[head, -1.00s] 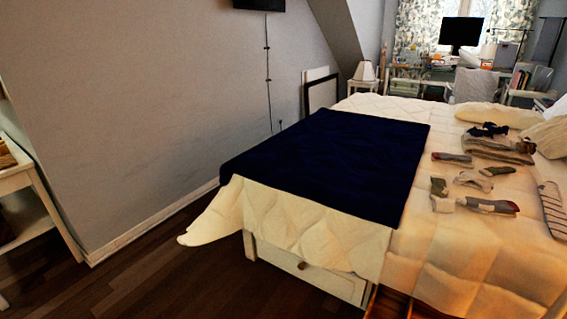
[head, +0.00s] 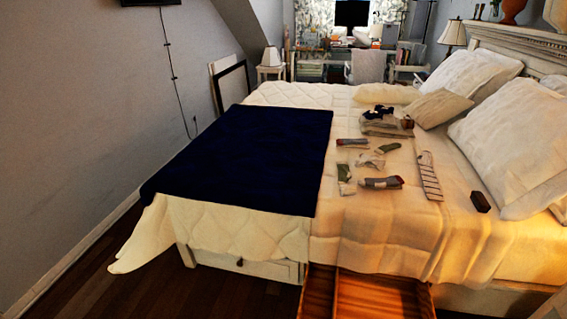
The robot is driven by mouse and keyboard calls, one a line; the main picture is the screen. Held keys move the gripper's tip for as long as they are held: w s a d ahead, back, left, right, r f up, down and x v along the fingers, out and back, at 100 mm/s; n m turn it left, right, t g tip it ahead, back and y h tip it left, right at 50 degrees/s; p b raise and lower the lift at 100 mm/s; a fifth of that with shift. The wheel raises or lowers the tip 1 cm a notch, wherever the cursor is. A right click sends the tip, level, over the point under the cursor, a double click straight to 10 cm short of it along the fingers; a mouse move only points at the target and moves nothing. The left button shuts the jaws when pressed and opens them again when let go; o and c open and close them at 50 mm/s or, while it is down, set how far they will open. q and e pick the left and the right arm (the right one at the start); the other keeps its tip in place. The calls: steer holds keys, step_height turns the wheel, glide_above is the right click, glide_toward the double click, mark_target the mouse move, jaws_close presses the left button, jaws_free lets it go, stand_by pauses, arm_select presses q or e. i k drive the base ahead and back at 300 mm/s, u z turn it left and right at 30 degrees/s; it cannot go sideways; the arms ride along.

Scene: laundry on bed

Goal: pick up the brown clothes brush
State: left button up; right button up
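A small dark brown block, which looks like the brown clothes brush (head: 481,202), lies on the white bed cover at the right, just in front of the large pillow. Its bristles cannot be made out at this size. Neither of my grippers shows in the head view.
The bed (head: 375,230) carries several socks (head: 381,183), folded clothes (head: 388,128), a striped flat item (head: 428,177), pillows (head: 512,140) and a navy blanket (head: 250,160). An open wooden drawer (head: 385,297) juts from the bed's near side. Dark floor (head: 150,275) is free at left.

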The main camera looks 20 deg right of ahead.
mark_target(480, 202)
steer(key=z, duration=1.2)
